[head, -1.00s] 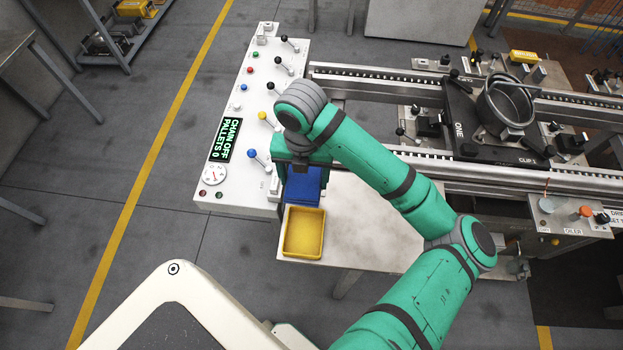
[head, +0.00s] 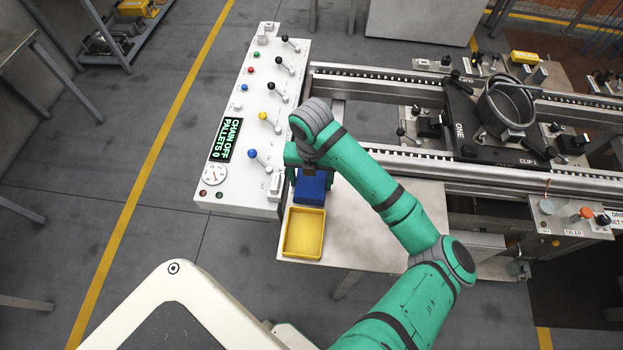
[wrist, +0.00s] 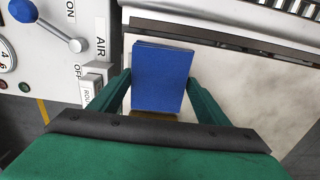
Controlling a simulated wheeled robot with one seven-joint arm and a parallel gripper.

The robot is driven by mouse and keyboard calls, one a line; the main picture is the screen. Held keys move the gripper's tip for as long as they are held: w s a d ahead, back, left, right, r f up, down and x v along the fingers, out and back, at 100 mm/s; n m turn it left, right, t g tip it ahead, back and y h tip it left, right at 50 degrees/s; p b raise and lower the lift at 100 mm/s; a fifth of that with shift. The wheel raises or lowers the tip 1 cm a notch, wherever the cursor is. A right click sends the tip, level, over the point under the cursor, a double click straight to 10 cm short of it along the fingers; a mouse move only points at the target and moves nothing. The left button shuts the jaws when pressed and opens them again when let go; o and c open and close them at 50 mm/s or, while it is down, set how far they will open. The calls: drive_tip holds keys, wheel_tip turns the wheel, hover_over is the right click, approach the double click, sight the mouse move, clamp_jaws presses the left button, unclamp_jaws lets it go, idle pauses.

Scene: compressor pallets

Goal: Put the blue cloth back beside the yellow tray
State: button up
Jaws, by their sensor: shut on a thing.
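The blue cloth (head: 311,187) is a folded blue block in the head view, just behind the yellow tray (head: 289,246). My gripper (head: 308,180) is shut on the cloth, seen from above at the left end of the pale table. In the wrist view the cloth (wrist: 162,78) sits between the two green fingers of my gripper (wrist: 160,95). The yellow tray looks empty and lies on the table's front left corner. Whether the cloth touches the table is hard to tell.
A control panel (head: 245,110) with levers, buttons and a gauge stands to the left of the table. The conveyor rail (head: 410,158) runs behind the table. The bare tabletop (head: 355,225) lies to the right of the tray, partly under my arm.

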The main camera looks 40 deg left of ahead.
sight(310, 182)
drive_tip(key=shift+f, duration=0.15)
drive_tip(key=o, duration=1)
wheel_tip(310, 182, up, 12)
drive_tip(key=shift+s, duration=0.1)
